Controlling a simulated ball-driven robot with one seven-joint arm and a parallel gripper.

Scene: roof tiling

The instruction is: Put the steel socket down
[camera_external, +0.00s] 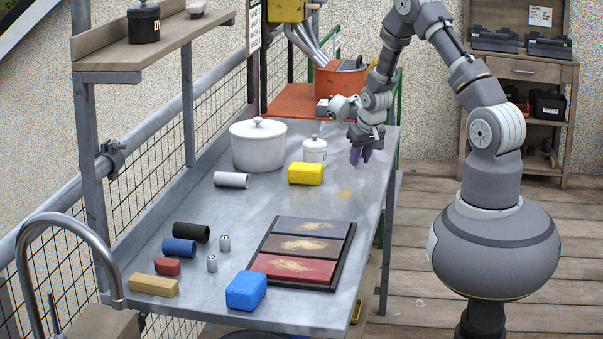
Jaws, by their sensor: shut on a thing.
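The table surface below my gripper is bare.
A white lidded pot (258,150), a small white jar (314,150) and a yellow sponge (305,174) stand left of my gripper.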

